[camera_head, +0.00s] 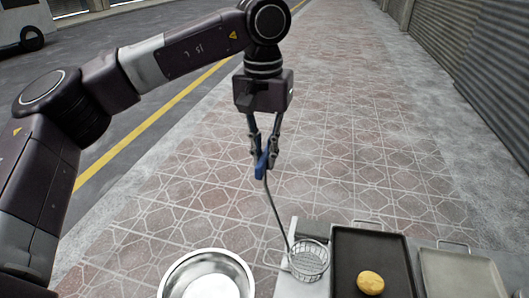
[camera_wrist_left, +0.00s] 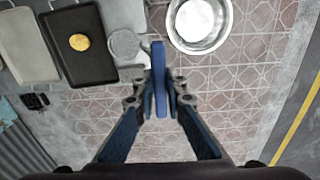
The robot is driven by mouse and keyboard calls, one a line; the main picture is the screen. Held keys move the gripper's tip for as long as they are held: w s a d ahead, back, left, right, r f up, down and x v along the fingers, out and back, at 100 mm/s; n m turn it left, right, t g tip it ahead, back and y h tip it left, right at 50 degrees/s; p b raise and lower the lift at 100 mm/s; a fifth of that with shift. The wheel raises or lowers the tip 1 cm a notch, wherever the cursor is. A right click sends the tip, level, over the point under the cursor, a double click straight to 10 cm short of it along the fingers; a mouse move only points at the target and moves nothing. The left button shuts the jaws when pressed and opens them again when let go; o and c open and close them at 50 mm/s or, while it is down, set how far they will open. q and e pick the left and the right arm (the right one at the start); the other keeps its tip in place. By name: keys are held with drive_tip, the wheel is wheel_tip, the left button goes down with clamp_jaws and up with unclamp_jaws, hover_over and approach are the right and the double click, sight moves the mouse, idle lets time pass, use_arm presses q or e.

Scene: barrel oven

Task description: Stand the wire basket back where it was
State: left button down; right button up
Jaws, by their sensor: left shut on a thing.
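The wire basket (camera_head: 309,260) is a small round mesh bowl with a long thin metal handle and a blue grip. My left gripper (camera_head: 262,165) is shut on the blue grip, with the handle running down to the mesh. In the head view the mesh appears over a light grey surface between the steel bowl and the dark tray. Whether it touches that surface I cannot tell. In the left wrist view the fingers (camera_wrist_left: 160,88) close on both sides of the blue grip, and the basket (camera_wrist_left: 124,44) shows beyond. My right gripper is not in view.
A shiny steel bowl (camera_head: 208,277) is left of the basket. A dark tray (camera_head: 344,247) with a round golden bun (camera_head: 370,282) is to its right. A light grey tray (camera_head: 458,270) lies further right. Open paved sidewalk lies behind them.

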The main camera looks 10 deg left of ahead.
use_arm(q)
drive_tip(key=shift+f, duration=0.2)
idle(0.4)
drive_tip(key=c, duration=1.6)
unclamp_jaws()
drive_tip(key=shift+r, duration=0.1)
drive_tip(key=shift+r+p, duration=3.65)
drive_tip(key=shift+r, duration=0.75)
